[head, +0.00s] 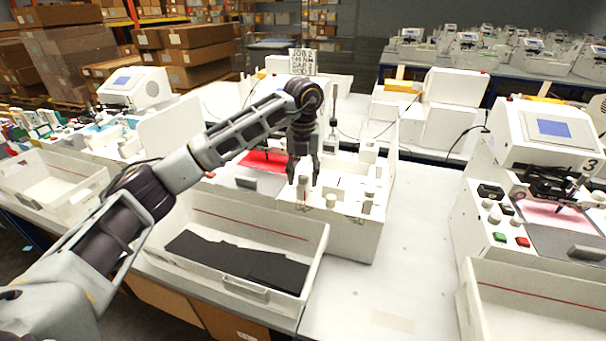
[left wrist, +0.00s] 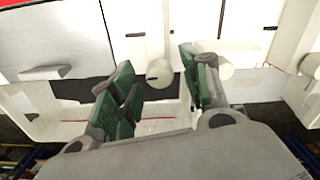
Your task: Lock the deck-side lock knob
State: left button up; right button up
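The white pen plotter (head: 350,235) stands in the middle of the head view, with several small pale knobs and posts on its top. My left gripper (head: 303,182) points down over its front left part, fingers apart. In the left wrist view the green-padded fingers (left wrist: 157,64) are open, with a round white knob (left wrist: 160,73) showing between them; no contact is visible. A second pale knob (left wrist: 226,66) is just right of the right finger. In the head view one knob (head: 330,201) is right of the gripper. No label shows which is the deck-side lock knob. My right gripper is out of view.
A white bin (head: 205,262) with dark sheets (head: 240,262) stands in front of the plotter. Another plotter (head: 500,200) and bin (head: 540,305) are at right. The table (head: 420,250) between is clear.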

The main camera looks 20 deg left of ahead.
pick_arm(q)
jog(key=c, duration=0.9)
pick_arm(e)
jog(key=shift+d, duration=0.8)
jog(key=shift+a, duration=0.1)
